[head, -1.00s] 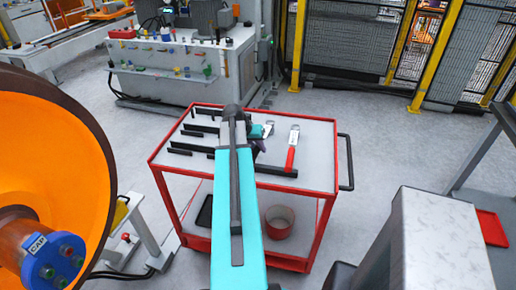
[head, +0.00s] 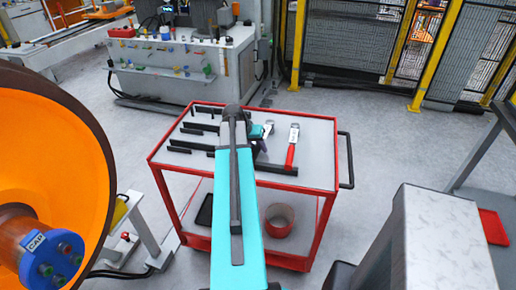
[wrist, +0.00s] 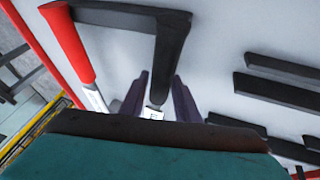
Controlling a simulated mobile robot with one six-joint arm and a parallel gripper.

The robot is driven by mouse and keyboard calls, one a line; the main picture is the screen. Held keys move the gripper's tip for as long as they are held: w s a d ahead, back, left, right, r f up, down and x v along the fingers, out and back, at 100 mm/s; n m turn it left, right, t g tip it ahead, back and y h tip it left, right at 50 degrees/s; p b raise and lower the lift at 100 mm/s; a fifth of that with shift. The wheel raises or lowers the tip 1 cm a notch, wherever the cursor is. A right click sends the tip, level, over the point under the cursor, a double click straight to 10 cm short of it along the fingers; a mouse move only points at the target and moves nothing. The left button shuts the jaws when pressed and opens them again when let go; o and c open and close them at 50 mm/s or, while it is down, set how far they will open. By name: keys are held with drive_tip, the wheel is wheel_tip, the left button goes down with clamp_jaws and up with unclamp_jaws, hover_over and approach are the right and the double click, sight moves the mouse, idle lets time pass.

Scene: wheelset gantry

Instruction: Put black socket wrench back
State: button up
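The black socket wrench (wrist: 168,45) is a bent black bar with a pale end, seen in the wrist view. In the head view, a black bar (head: 276,169) near the red handle appears to be this wrench. My gripper (wrist: 160,88) has its dark purple fingers close on both sides of the wrench's pale end and appears shut on it. In the head view, my gripper (head: 261,146) is over the cart top, partly hidden by my arm. Whether the wrench touches the cart top is unclear.
The red cart (head: 318,140) holds a red-handled wrench (head: 291,156) on the right and several black tools (head: 193,149) on the left. A large orange wheel (head: 60,130) stands at left.

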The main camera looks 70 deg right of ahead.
drive_tip(key=shift+o, duration=1.2)
drive_tip(key=b+v, duration=0.3)
drive_tip(key=v, duration=1)
drive_tip(key=shift+r, duration=0.35)
drive_tip(key=shift+a, duration=0.15)
